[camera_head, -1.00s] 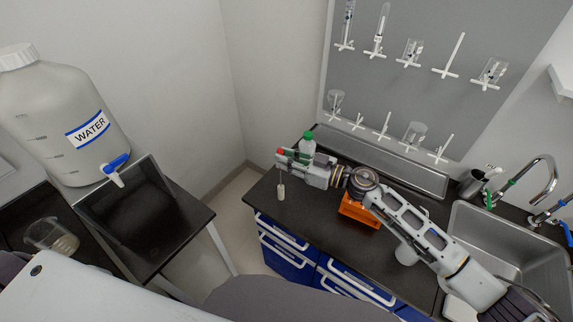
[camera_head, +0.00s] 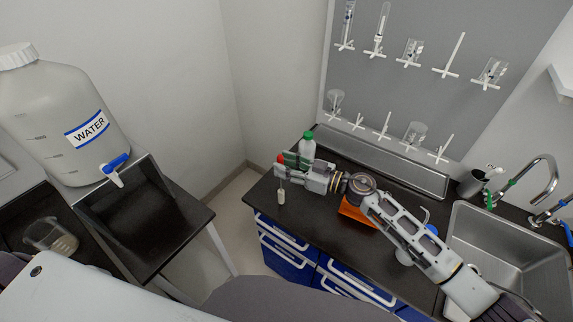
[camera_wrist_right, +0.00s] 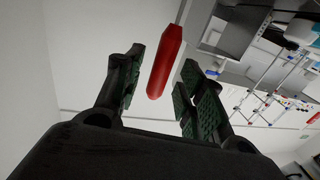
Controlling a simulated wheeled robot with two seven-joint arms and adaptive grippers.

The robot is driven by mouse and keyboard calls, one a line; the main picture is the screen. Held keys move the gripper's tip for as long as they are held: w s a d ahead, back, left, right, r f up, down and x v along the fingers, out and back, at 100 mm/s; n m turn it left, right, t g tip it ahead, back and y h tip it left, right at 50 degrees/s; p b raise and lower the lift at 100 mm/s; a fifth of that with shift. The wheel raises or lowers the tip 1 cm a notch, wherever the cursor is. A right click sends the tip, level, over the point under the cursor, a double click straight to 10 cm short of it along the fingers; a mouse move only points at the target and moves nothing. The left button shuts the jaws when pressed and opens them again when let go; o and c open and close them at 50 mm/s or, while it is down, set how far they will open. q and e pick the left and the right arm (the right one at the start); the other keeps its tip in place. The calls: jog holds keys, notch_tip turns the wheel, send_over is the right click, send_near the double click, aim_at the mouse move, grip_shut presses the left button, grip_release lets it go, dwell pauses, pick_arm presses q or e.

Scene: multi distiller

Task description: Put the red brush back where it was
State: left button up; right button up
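The red brush (camera_head: 281,196) is at the left end of the dark counter in the head view, red handle end up and whitish head down. Whether its head touches the counter is unclear. My right gripper (camera_head: 286,168) is open around the handle. In the right wrist view, the red handle (camera_wrist_right: 164,65) lies between the two spread fingers of my right gripper (camera_wrist_right: 160,85), with a visible gap on each side. My left gripper is not in view.
A green-capped bottle (camera_head: 308,146) stands just behind my right gripper. An orange object (camera_head: 355,214) sits under my right arm. A pegboard (camera_head: 440,25) with glassware is behind.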

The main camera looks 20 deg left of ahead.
jog(key=shift+d+r, duration=0.1)
dwell(0.3)
jog(key=s+d+b, duration=0.1)
jog(key=s+d, duration=0.1)
jog(key=d, duration=0.9)
jog(key=shift+s+d+r+b, duration=0.15)
jog(key=shift+d+b, duration=0.15)
jog(key=shift+b, duration=0.05)
dwell(0.5)
